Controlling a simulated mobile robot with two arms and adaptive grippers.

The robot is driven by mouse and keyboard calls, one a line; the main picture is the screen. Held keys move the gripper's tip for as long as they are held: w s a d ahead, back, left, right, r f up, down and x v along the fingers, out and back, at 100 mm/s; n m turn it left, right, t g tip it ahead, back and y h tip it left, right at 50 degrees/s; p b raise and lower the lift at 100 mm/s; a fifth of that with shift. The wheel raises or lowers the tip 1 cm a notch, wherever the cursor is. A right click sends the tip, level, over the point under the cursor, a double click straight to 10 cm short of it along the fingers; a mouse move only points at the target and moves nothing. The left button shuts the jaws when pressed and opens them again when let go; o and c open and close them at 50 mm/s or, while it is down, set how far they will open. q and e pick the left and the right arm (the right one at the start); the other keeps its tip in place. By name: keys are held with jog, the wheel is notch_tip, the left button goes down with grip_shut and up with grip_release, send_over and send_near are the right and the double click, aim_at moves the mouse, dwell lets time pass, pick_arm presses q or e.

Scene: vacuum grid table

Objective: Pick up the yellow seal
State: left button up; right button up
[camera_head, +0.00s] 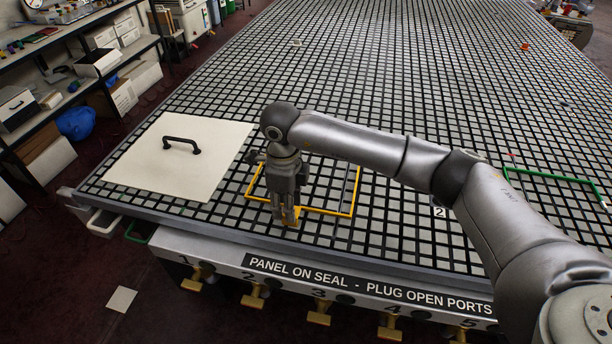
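The yellow seal (333,213) is a thin rectangular frame lying on the black grid table near its front edge. My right gripper (287,217) points down at the seal's front side. Its fingertips are around or just over a yellow tab there, and they hide part of it. I cannot tell whether the fingers are closed on it. My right arm crosses above the seal and covers much of its back side. My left gripper is not in view.
A white panel (165,172) with a black handle (182,145) lies left of the seal. A green frame (560,176) lies at the right. Yellow valve handles (253,299) line the table's front below a lettered strip (365,285). The far table (400,60) is mostly clear. Shelves stand at left.

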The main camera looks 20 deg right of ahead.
jog(key=f, duration=0.1)
jog(key=f+p, duration=0.1)
jog(key=f, duration=0.2)
jog(key=shift+w+a+f+p, duration=0.15)
jog(key=shift+a+f+p, duration=0.1)
jog(key=shift+p, duration=0.15)
jog(key=shift+f, duration=0.2)
grip_shut()
